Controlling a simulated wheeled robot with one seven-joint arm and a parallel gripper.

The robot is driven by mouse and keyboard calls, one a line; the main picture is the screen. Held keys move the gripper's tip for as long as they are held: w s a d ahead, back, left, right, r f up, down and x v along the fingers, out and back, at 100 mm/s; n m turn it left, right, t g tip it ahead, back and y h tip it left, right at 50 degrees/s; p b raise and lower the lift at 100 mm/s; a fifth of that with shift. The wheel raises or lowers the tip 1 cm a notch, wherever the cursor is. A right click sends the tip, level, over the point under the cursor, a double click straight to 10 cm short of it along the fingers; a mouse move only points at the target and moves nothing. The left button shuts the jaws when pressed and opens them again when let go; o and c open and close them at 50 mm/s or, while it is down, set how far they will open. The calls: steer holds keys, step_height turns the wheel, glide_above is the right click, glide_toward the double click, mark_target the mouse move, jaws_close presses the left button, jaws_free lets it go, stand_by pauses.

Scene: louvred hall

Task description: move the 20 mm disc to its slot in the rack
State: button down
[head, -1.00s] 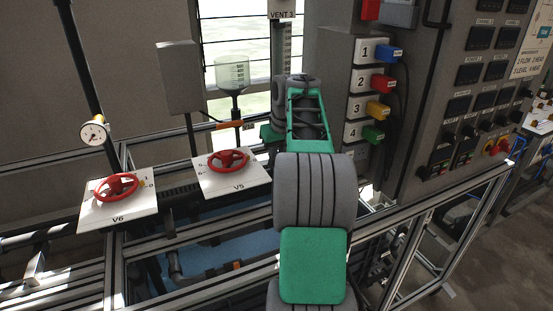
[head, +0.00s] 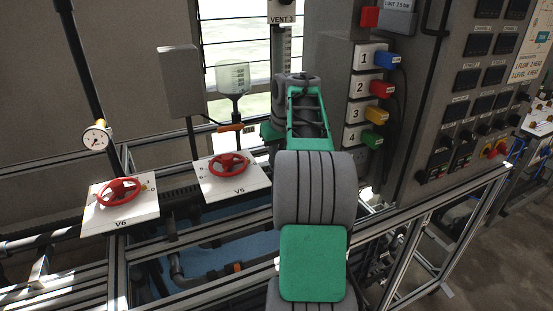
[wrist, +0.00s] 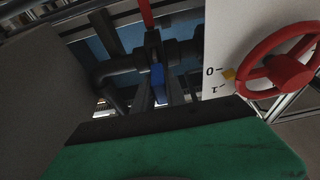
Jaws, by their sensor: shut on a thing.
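In the wrist view my gripper (wrist: 158,60) reaches away from the green wrist housing with two dark fingers close together. A narrow blue piece (wrist: 157,82) shows between the fingers. I cannot tell from its shape or any marking whether it is the 20 mm disc. In the head view my arm's green and grey links hide the gripper. I can make out no disc rack or slot in either view.
Valve plate V5 (head: 256,184) and valve plate V6 (head: 95,223), each with a red handwheel, stand left of my arm. A funnel vessel (head: 232,78) rises behind. A cabinet (head: 425,110) with coloured plugs stands at the right. Metal frame rails (head: 440,212) surround the space below.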

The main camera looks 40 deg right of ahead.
step_height(320, 180, up, 9)
steer(key=p, duration=0.7)
steer(key=shift+p, duration=0.4)
steer(key=shift+f, duration=0.15)
steer(key=shift+s, duration=0.1)
